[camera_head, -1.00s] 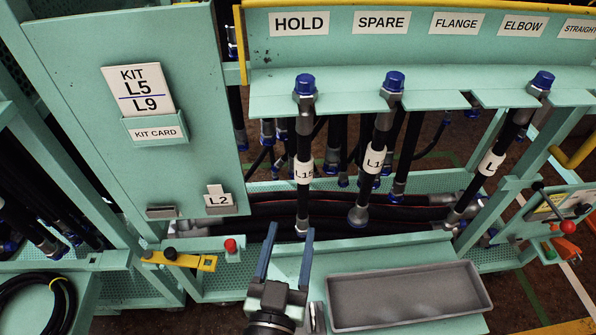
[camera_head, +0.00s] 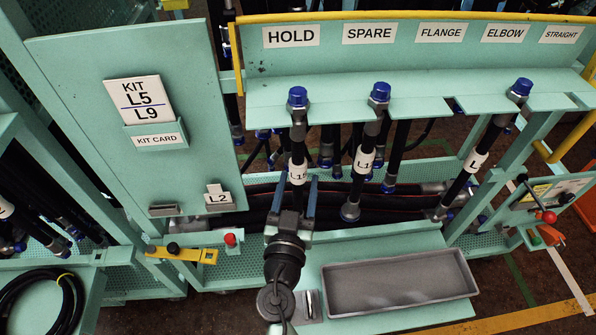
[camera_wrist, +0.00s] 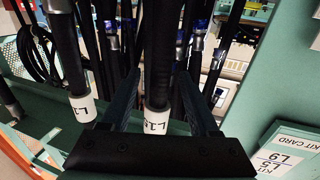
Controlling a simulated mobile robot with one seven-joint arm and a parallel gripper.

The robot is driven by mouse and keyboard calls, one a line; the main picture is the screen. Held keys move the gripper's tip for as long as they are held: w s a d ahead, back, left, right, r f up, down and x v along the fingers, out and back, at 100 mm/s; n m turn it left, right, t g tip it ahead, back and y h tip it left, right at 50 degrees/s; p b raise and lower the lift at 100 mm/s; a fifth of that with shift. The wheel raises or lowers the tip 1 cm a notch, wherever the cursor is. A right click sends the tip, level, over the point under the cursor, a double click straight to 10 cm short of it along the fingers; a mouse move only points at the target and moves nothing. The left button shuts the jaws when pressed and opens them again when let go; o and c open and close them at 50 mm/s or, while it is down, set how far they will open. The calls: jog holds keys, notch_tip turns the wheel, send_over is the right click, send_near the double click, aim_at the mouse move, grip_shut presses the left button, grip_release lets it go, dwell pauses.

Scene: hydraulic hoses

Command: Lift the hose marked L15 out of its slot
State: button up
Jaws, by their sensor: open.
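A black hose (camera_head: 297,150) with a blue cap (camera_head: 297,96) hangs upright in a slot of the green shelf, below the HOLD sign. Its white label (camera_head: 298,172) starts with "L1"; the last digit is hard to read now, though it looks like L15 in the earlier view. My gripper (camera_head: 297,188) is open, its two fingers on either side of this hose near the label. In the wrist view the hose (camera_wrist: 158,50) passes between the open fingers (camera_wrist: 158,85), with its label partly hidden by the gripper body. The hose's lower end is hidden behind my gripper.
A second hose (camera_head: 370,135), labelled L1-something, hangs close to the right, and a third (camera_head: 488,145) further right. A kit-card panel (camera_head: 130,60) stands left. An empty grey tray (camera_head: 400,287) lies in front, right of my arm. More hoses hang behind.

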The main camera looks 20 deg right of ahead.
grip_shut()
dwell(0.3)
jog(key=shift+r, duration=0.1)
dwell(1.0)
